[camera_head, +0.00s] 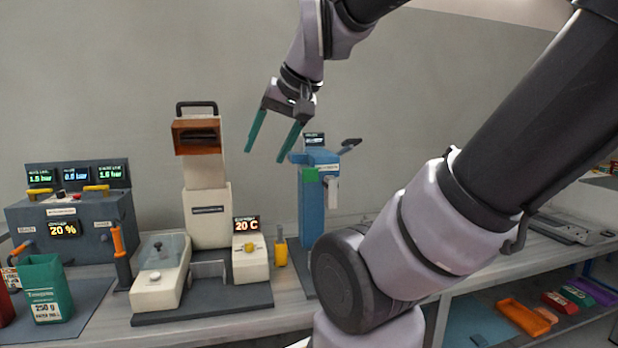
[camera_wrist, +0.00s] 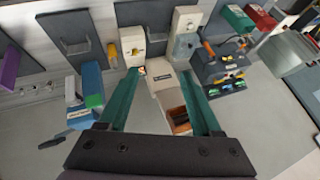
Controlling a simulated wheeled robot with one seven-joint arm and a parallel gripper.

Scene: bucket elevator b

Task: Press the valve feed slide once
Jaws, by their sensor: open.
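No label reading "valve feed slide" is legible, so I cannot tell for certain which part it is. A blue upright machine (camera_head: 312,212) carries a green block (camera_head: 311,174) and a pale labelled piece (camera_head: 332,188) on its front; in the wrist view the blue machine (camera_wrist: 92,77) is at the left, with its green block (camera_wrist: 95,101) and labelled piece (camera_wrist: 80,117). My gripper (camera_head: 267,156) is open and empty, in the air between the cream tower (camera_head: 207,205) and the blue machine. Its two green fingers (camera_wrist: 160,74) frame the cream tower in the wrist view.
The cream tower has an orange hopper (camera_head: 197,136) on top and a 20 C display unit (camera_head: 250,250) beside it. A dark control box (camera_head: 68,225) and a green bag (camera_head: 46,290) stand at left. A dark lever (camera_head: 350,143) juts from the blue machine's top.

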